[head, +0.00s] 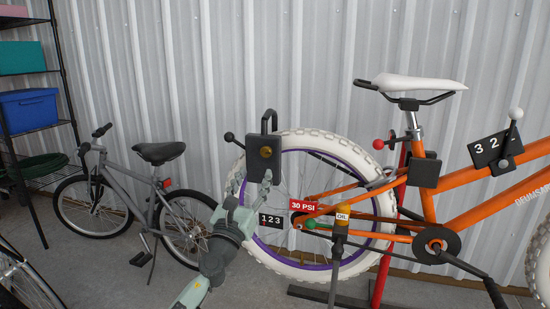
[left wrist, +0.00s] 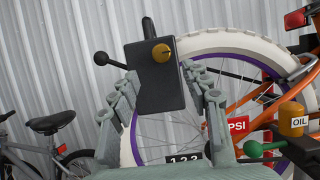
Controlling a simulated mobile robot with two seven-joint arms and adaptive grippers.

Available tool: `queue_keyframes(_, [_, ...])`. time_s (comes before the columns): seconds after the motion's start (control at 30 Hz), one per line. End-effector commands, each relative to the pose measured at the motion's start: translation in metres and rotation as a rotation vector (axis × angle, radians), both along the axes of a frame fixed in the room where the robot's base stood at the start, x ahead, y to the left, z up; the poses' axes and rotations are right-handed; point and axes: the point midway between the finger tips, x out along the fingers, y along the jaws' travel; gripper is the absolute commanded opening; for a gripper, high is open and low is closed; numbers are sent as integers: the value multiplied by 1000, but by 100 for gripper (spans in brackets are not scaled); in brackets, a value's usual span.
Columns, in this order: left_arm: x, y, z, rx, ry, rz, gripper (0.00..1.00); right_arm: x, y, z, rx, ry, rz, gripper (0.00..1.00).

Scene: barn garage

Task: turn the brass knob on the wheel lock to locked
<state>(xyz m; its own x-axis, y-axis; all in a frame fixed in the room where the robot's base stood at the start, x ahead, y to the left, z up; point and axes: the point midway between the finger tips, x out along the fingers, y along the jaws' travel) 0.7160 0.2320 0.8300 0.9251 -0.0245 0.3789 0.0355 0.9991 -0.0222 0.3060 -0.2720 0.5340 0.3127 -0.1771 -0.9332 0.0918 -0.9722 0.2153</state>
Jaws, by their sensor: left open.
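The wheel lock (head: 263,155) is a dark box with a black shackle, at the upper left of the orange bike's rear wheel. Its round brass knob (head: 266,152) is on the front face. In the left wrist view the lock (left wrist: 152,92) stands between and beyond my fingers, and the brass knob (left wrist: 162,53) is near its top. My left gripper (head: 256,181) is open, just below the lock, with its fingers pointing up toward it. I cannot tell whether a fingertip touches the lock. My right gripper is not in view.
A black ball-ended lever (head: 229,137) sticks out left of the lock. A 123 plate (head: 270,219), a red 30 PSI tag (head: 303,206) and an oil bottle (head: 343,216) are close to the right of my gripper. A grey bike (head: 130,190) stands at left.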

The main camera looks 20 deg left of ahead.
Motion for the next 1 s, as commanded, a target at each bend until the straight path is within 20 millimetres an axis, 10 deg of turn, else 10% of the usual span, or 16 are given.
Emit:
queue_keyframes(0.6, [69, -4, 30, 23, -5, 2, 47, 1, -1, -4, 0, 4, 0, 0])
queue_keyframes(1.0, [73, -4, 32, 21, -5, 1, 40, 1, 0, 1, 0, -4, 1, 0])
